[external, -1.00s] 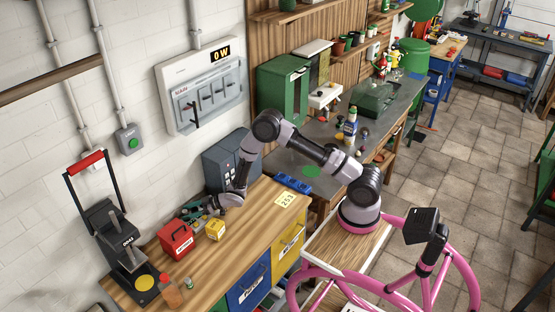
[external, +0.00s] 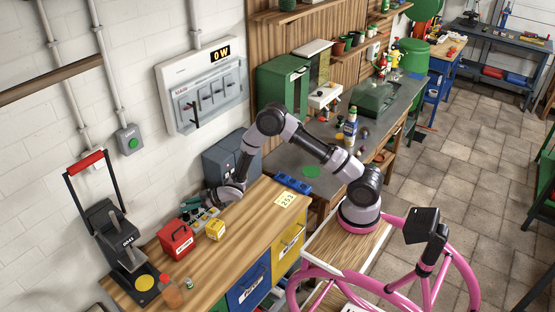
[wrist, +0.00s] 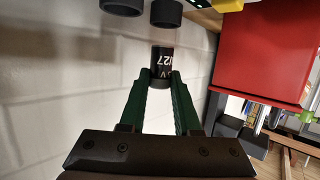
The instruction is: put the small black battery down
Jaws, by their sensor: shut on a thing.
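The small black battery (wrist: 162,62) is a short dark cylinder with white lettering, seen in the wrist view. My gripper (wrist: 161,78) has its green fingers shut on the battery's lower end in that picture. In the external view, my gripper (external: 192,203) is over the back of the wooden bench, near the wall; the battery is too small to make out there. Dark round cylinder ends (wrist: 166,13) show just beyond the battery in the wrist view, with a visible gap between them and it.
A red box (external: 177,240) and a yellow box (external: 215,229) stand close to my gripper. A light grey holder (external: 203,214) lies behind them. A black press (external: 122,240) stands at the left. The bench's front right (external: 250,238) is clear. The wall is close behind.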

